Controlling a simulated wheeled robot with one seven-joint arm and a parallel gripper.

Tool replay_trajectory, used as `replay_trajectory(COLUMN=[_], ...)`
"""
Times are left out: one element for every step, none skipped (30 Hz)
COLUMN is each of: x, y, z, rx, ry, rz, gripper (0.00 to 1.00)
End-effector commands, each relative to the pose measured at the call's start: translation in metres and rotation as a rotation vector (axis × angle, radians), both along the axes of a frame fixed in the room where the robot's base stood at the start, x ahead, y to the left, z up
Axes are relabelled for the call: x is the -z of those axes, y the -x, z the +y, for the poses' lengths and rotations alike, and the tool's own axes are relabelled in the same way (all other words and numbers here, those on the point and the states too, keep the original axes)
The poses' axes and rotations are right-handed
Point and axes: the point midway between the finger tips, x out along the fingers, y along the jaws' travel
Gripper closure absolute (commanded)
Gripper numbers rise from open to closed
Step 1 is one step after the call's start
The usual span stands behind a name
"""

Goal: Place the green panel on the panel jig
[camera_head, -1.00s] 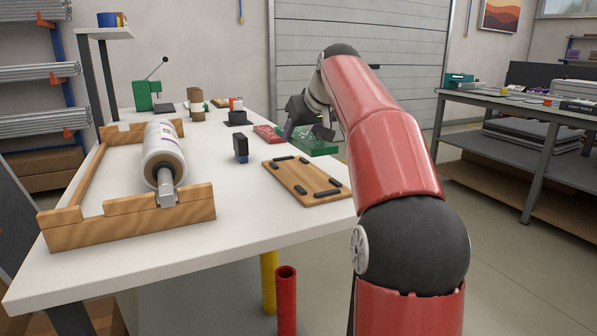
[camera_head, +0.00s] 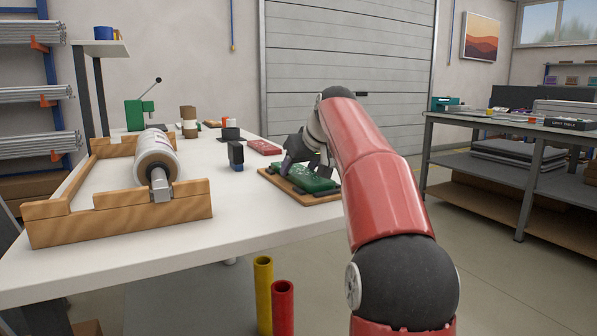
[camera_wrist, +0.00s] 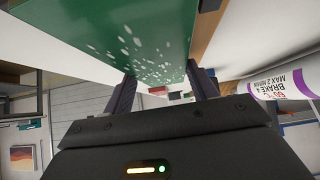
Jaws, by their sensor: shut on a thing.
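The green panel (camera_head: 308,180) is over the panel jig, a wooden board with dark strips (camera_head: 289,192). It covers most of the board, and I cannot tell whether it rests on it or is just above. My gripper (camera_head: 302,166) is shut on the panel's edge from above. In the wrist view, the green panel (camera_wrist: 140,35), speckled with white, stretches up from between the two dark fingers of my gripper (camera_wrist: 163,88). Part of the jig is hidden by the panel and my arm.
A wooden cradle (camera_head: 150,222) with a film roll (camera_head: 155,158) stands on the left of the white table (camera_head: 255,225). A small black-and-blue block (camera_head: 236,156) and a red slab (camera_head: 264,147) lie near the jig. Yellow (camera_head: 263,290) and red (camera_head: 283,305) tubes stand before the table.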

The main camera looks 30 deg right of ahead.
Motion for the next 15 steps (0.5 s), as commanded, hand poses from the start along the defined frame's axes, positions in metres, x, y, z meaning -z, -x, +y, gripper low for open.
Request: replay_trajectory(x=[-0.0013, -0.0009, 0.0003, 0.0015, 0.0028, 0.0036, 0.0028, 0.0026, 0.0026, 0.0027, 0.0027, 0.0027, 0.0027, 0.0027, 0.0027], y=[0.0000, 0.0001, 0.0000, 0.0001, 0.0000, -0.0001, -0.0001, -0.0001, -0.0001, -0.0001, -0.0001, -0.0001, -0.0001, -0.0001, -0.0001], z=[0.0002, 0.0002, 0.0003, 0.0003, 0.0003, 0.0002, 0.0002, 0.0002, 0.0002, 0.0002, 0.0002, 0.0002, 0.0002, 0.0002, 0.0002], rx=[0.000, 0.000, 0.000, 0.000, 0.000, 0.000, 0.000, 0.000, 0.000, 0.000, 0.000, 0.000, 0.000, 0.000, 0.000], ry=[0.000, 0.000, 0.000, 0.000, 0.000, 0.000, 0.000, 0.000, 0.000, 0.000, 0.000, 0.000, 0.000, 0.000, 0.000], rz=[-0.001, -0.001, -0.001, -0.001, -0.001, 0.000, 0.000, 0.000, 0.000, 0.000, 0.000, 0.000, 0.000, 0.000, 0.000], gripper=[0.75, 0.75, 0.75, 0.75, 0.75, 0.41, 0.37, 0.33, 0.28, 0.24, 0.21, 0.21, 0.21, 0.21, 0.21])
